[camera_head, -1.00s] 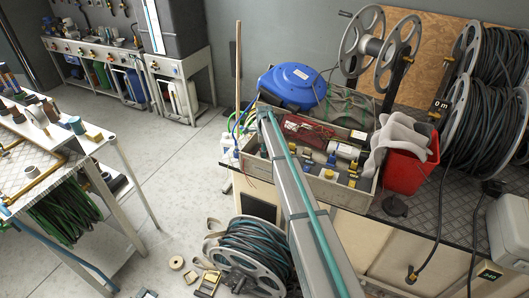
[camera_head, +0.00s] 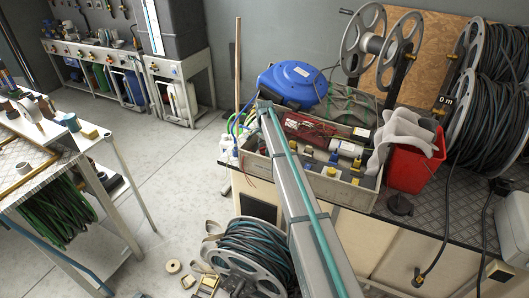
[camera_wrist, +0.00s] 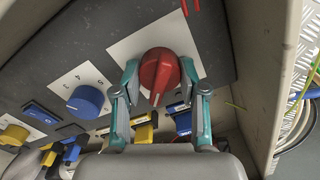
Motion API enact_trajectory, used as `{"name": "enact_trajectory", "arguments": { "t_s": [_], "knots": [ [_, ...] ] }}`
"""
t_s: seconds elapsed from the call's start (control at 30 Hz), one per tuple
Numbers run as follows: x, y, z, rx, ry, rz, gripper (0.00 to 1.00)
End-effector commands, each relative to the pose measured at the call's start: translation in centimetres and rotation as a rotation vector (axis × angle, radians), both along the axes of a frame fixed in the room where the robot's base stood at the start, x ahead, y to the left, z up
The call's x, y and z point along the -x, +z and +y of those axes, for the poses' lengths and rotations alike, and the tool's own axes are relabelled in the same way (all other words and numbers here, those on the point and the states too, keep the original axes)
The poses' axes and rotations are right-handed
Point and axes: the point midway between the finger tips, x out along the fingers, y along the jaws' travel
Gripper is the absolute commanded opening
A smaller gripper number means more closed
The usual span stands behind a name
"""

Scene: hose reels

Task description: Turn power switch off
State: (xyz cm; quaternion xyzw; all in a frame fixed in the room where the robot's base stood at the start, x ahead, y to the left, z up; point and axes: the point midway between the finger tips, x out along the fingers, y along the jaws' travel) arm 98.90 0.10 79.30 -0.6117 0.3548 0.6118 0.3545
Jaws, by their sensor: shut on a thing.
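A red rotary knob (camera_wrist: 160,72), the likely power switch, sits on a white plate (camera_wrist: 126,48) on a dark grey panel in the wrist view. My gripper (camera_wrist: 159,78) has one teal-and-grey finger on each side of it and is shut on it. The knob's pointer end faces down toward the gripper's palm. In the head view my arm covers the middle of the picture, and my gripper and the red knob cannot be made out.
In the wrist view a blue numbered knob (camera_wrist: 85,103) and a yellow knob (camera_wrist: 13,134) lie left of the red one. A pale wall (camera_wrist: 262,70) rises close on the right. In the head view a blue reel (camera_head: 292,84) and a red bucket (camera_head: 412,165) stand on the bench.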

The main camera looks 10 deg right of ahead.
Motion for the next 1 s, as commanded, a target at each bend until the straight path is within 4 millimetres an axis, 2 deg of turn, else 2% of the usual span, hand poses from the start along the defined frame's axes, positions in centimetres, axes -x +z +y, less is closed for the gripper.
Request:
{"name": "enact_trajectory", "arguments": {
  "t_s": [0.6,1.0],
  "knots": [
    [-0.06,-0.05,0.04,-0.001,0.541,-0.001,0.07],
    [-0.07,0.05,0.05,-0.001,0.702,-0.002,0.07]
  ]
}}
